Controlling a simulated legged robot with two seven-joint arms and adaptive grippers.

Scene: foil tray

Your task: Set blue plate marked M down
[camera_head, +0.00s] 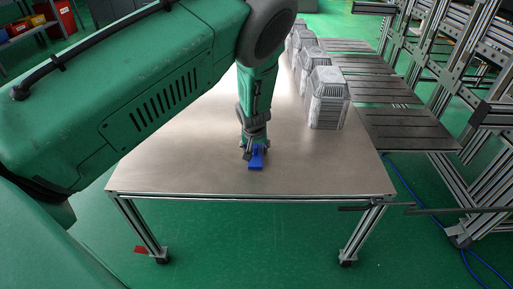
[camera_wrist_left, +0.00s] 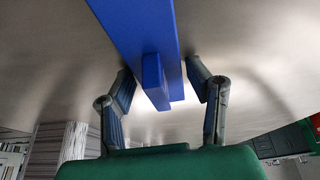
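The blue plate (camera_head: 256,164) rests on the metal table (camera_head: 180,165), near its front middle. In the left wrist view, the blue plate (camera_wrist_left: 135,25) shows as a long flat piece with a raised block on it. My left gripper (camera_head: 251,149) is right over the plate, pointing down. In the wrist view, the fingers of my left gripper (camera_wrist_left: 160,82) stand on either side of the block, with gaps showing, so it looks open. The letter M cannot be made out. My right gripper is not in view.
Several stacks of foil trays (camera_head: 327,100) stand in a row along the table's right side. Dark slatted shelves (camera_head: 405,128) and a metal frame (camera_head: 440,95) lie beyond. The table's left and front right areas are clear.

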